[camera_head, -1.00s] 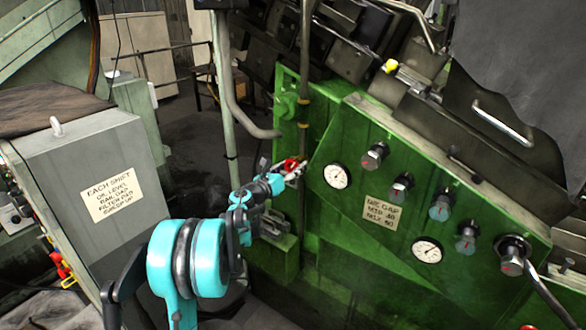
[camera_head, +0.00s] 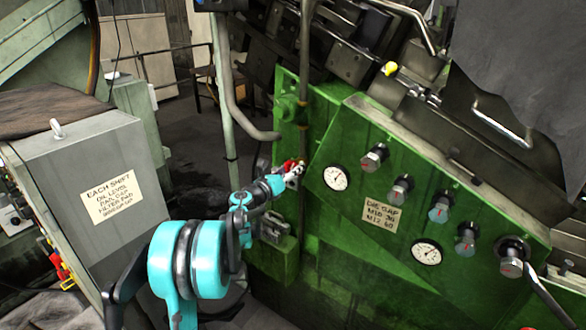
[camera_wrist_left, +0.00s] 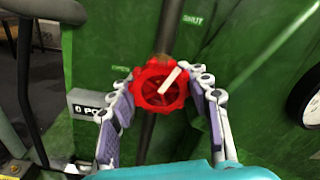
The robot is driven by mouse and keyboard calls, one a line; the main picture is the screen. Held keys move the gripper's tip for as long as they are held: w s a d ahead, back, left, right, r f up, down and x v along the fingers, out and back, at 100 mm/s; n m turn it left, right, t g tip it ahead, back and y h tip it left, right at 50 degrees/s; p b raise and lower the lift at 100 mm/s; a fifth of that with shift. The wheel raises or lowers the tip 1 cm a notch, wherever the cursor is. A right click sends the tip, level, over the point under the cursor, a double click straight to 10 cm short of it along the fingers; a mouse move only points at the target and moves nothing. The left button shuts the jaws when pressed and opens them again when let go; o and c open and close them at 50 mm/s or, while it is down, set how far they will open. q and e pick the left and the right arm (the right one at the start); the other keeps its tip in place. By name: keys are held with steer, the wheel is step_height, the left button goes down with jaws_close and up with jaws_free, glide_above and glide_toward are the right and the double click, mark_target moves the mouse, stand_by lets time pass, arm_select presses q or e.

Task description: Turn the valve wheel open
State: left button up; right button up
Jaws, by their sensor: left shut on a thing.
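The red valve wheel (camera_wrist_left: 158,86) sits on a dark vertical pipe on the green machine panel. A pale bar on it slants up to the right. In the head view, the wheel (camera_head: 289,165) is small and partly hidden by my left gripper (camera_head: 292,175). In the wrist view, my left gripper (camera_wrist_left: 161,98) has one finger on each side of the wheel's rim and is shut on it. Small lettering on the panel reads "OPEN" at the wheel's upper left and "SHUT" at its upper right. My right gripper is not in view.
A gauge (camera_head: 336,178) and several knobs are on the green panel right of the wheel. A grey box (camera_wrist_left: 92,104) is left of the wheel. A grey cabinet (camera_head: 98,190) with a sign stands left of my arm. A bent pipe (camera_head: 232,95) hangs above.

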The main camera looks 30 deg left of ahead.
arm_select(q)
steer(key=n, duration=0.8)
steer(key=shift+p, duration=0.35)
steer(key=n, duration=1.3)
steer(key=shift+f+n, duration=0.1)
steer(key=shift+n, duration=0.3)
steer(key=n, duration=0.6)
steer(key=shift+p, duration=0.35)
steer(key=shift+n, duration=0.3)
steer(key=o, duration=0.9)
steer(key=shift+o, duration=0.2)
